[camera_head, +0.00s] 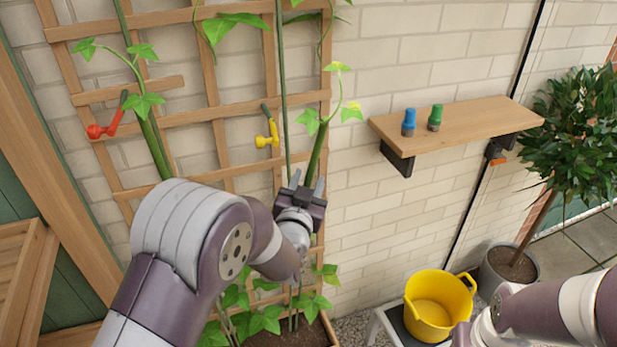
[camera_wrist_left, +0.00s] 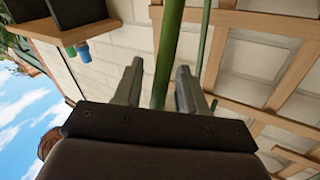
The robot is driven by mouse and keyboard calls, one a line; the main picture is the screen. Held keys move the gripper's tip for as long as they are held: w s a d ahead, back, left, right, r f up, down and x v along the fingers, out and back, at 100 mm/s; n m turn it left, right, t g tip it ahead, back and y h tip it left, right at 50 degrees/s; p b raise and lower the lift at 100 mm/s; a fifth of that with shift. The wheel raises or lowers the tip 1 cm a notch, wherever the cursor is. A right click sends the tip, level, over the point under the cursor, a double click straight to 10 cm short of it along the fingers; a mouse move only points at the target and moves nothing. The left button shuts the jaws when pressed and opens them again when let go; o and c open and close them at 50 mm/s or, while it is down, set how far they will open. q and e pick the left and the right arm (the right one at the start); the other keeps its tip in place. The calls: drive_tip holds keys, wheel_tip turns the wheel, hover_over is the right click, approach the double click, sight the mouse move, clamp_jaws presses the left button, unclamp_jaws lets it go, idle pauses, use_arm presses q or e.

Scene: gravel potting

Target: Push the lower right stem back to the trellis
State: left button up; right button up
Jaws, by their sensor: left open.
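The lower right stem (camera_head: 317,155) is a thick green stem with leaves at the right edge of the wooden trellis (camera_head: 230,108). It leans up and to the right, beside a thin upright green cane (camera_head: 283,80). My left gripper (camera_head: 307,183) is open at the stem's lower part, with its fingers pointing up. In the left wrist view the stem (camera_wrist_left: 168,45) shows between the two open fingers (camera_wrist_left: 158,80); I cannot tell whether they touch it. A yellow clip (camera_head: 268,138) sits on the trellis left of the stem. My right gripper is out of view.
A red clip (camera_head: 104,125) is on the trellis at left, by another thick stem (camera_head: 153,148). A wooden shelf (camera_head: 470,122) with a blue item (camera_head: 408,123) and a green item (camera_head: 435,118) juts from the wall at right. A yellow bucket (camera_head: 432,305) stands below.

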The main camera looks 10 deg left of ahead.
use_arm(q)
drive_tip(key=shift+w, duration=0.7)
